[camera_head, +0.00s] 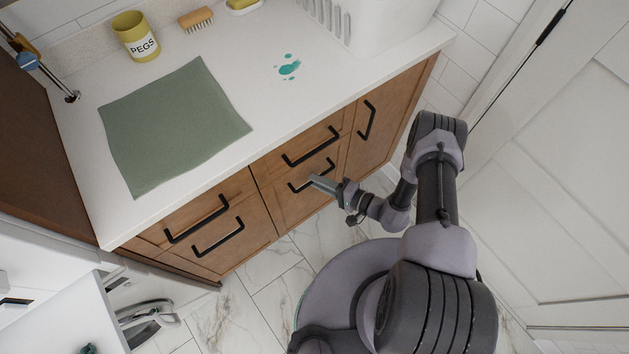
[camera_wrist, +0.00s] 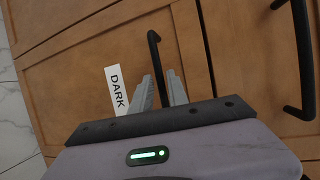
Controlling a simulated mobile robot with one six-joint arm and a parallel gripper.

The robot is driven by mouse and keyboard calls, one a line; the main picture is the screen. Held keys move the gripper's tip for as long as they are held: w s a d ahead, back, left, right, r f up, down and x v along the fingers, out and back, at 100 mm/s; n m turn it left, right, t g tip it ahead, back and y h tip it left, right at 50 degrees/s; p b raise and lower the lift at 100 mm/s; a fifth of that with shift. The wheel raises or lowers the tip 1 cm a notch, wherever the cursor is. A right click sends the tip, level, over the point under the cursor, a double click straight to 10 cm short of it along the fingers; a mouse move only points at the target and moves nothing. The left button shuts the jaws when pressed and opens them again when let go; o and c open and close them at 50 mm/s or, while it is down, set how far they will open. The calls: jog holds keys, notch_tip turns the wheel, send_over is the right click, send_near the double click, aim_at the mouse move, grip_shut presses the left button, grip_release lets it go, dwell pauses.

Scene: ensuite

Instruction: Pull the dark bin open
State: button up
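The dark bin's brown wooden front (camera_wrist: 90,65) carries a white label reading DARK (camera_wrist: 116,90) and a black bar handle (camera_wrist: 155,55). In the head view this is the lower front in the middle of the cabinet, with its handle (camera_head: 328,168) partly behind my gripper. The front looks flush with the cabinet. My gripper (camera_head: 316,180) is at this handle. In the wrist view the grey fingers (camera_wrist: 160,85) are apart, with the handle bar passing between them. I cannot tell whether either finger touches the bar.
Other black handles sit above (camera_head: 312,147), at right (camera_head: 367,120) and at left (camera_head: 217,237). The white counter holds a green cloth (camera_head: 172,125), a yellow PEGS pot (camera_head: 136,37), a brush (camera_head: 196,19) and a teal spill (camera_head: 289,66). Marble floor lies before the cabinet; a white door stands right.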

jog(key=shift+x, duration=0.85)
grip_shut()
dwell(0.8)
